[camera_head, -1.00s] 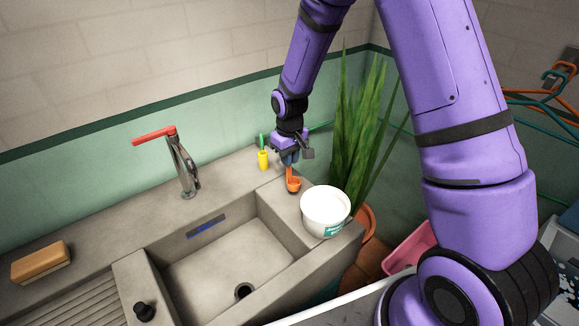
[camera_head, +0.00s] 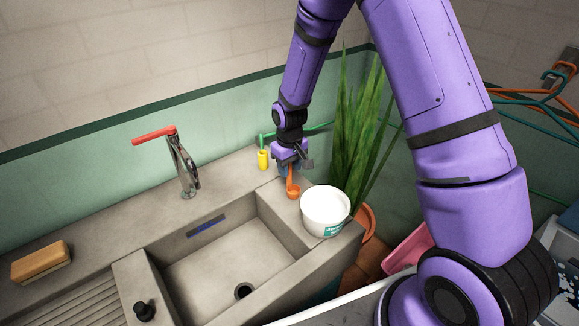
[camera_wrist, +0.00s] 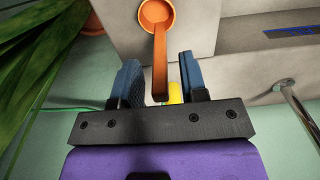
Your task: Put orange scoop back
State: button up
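The orange scoop (camera_head: 293,191) is at the sink's back right corner, just left of a white tub (camera_head: 325,211). Its bowl is down and its handle points up toward my gripper (camera_head: 291,168). In the wrist view the scoop's handle (camera_wrist: 160,65) lies between the two blue fingers of my gripper (camera_wrist: 160,83). The fingers are apart, with a visible gap on each side of the handle. I cannot tell whether the bowl rests fully on the ledge.
A yellow cylinder (camera_head: 263,160) stands behind the gripper, left of it. A tall plant (camera_head: 356,135) rises close on the right. The tap (camera_head: 182,165) and sink basin (camera_head: 220,265) are to the left. A brown block (camera_head: 41,262) lies at far left.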

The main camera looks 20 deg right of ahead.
notch_tip(320, 180, up, 13)
jog(key=s+d+r+m+t, duration=0.1)
jog(key=s+d+r, duration=0.1)
jog(key=s+r, duration=0.55)
jog(key=s+d+r+m+t, duration=0.15)
jog(key=s+r, duration=0.25)
jog(key=r, duration=0.6)
jog(key=s+d+r+t, duration=0.1)
jog(key=s+d+r, duration=0.1)
jog(key=s, duration=0.7)
jog(key=s+d+r+m+t, duration=0.1)
jog(key=s+r, duration=0.3)
jog(key=s, duration=0.6)
jog(key=shift+s+d+r+t, duration=0.15)
jog(key=shift+d+r+t, duration=0.05)
jog(key=shift+d+t, duration=0.2)
jog(key=shift+d, duration=0.15)
